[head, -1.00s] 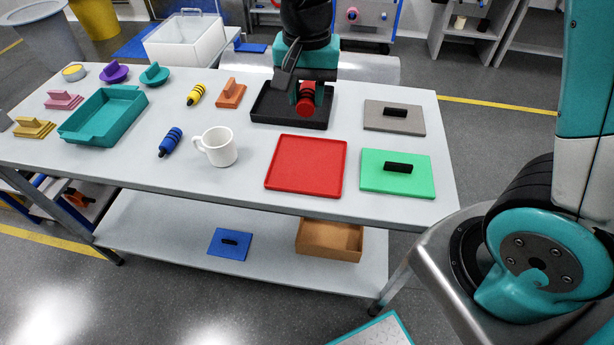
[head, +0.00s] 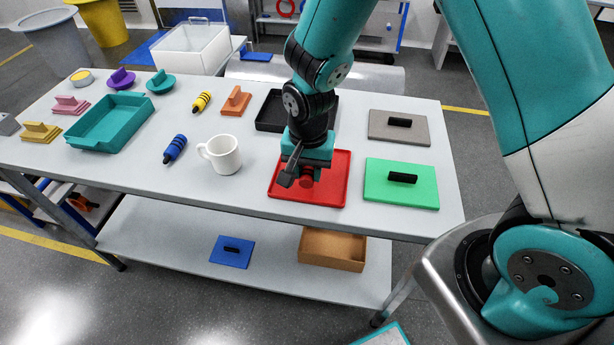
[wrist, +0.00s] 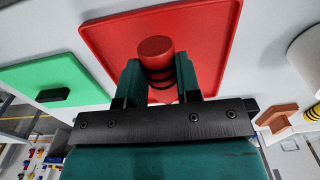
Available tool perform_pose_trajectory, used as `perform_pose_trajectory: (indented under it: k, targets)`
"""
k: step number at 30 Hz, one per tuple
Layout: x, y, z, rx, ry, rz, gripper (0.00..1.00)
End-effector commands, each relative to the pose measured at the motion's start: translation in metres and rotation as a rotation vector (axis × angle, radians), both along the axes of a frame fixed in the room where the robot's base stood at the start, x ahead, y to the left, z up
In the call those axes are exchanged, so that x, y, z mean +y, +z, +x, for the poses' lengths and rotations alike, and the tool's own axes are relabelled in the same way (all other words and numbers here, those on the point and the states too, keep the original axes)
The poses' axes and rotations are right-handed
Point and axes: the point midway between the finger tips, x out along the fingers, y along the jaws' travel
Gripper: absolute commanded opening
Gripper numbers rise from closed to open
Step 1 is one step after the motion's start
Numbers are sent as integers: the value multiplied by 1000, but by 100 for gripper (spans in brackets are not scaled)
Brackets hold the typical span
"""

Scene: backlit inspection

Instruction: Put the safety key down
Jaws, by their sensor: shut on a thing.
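The safety key, a red cylinder with black rings (head: 307,182), is held between the fingers of my gripper (head: 298,176). In the wrist view the red end of the key (wrist: 155,47) sticks out beyond the fingertips of my gripper (wrist: 159,78), with its black rings between the two teal fingers. The key is over the red tray (head: 333,193), which also fills the view behind it in the wrist view (wrist: 215,30). I cannot tell whether the key touches the tray's floor. My gripper hides the tray's back left part in the head view.
The black tray (head: 268,117) lies behind my gripper. A green board with a black handle (head: 385,194) is right of the red tray, a grey one (head: 390,133) behind that. A white mug (head: 226,160) stands to the left. The red tray shows no other object.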

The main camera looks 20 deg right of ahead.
Motion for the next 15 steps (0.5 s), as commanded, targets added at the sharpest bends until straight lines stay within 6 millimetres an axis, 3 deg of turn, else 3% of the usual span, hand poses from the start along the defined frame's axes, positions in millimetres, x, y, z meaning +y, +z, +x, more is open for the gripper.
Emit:
perform_pose_trajectory:
  k: [6,15]
  targets:
    - [0,-28,-1,4,0,-1,0]
    - [0,-30,0,1,0,0,0]
